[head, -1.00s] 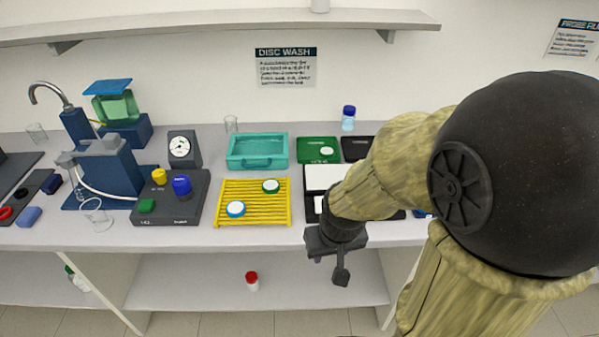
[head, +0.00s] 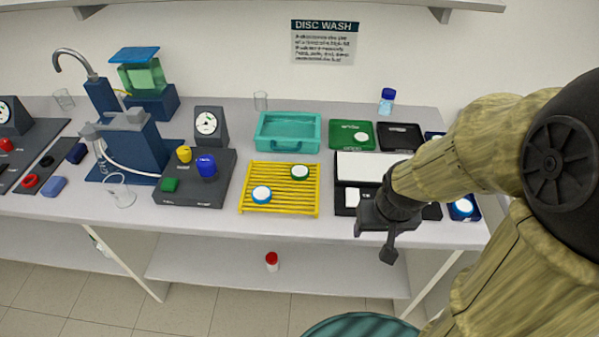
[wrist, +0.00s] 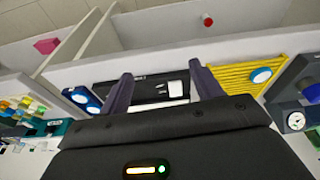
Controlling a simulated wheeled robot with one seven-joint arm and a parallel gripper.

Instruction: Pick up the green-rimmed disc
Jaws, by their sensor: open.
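The green-rimmed disc (head: 300,172), with a white face, lies on the right rear part of the yellow slatted rack (head: 281,210). A blue-rimmed disc (head: 261,194) lies to its front left on the same rack. My gripper (head: 388,243) is in front of the bench edge, to the right of the rack and apart from both discs. In the wrist view my gripper (wrist: 161,69) is open, with nothing held between its fingers. That view shows the rack (wrist: 229,78) and the blue-rimmed disc (wrist: 261,75); I cannot make out the green-rimmed disc there.
Behind the rack is a teal tray (head: 268,146). A black board with white pieces (head: 363,165) lies to the right, partly behind my arm. A dark block with coloured knobs (head: 220,190) stands left. A round teal object (head: 362,328) is on the floor in front.

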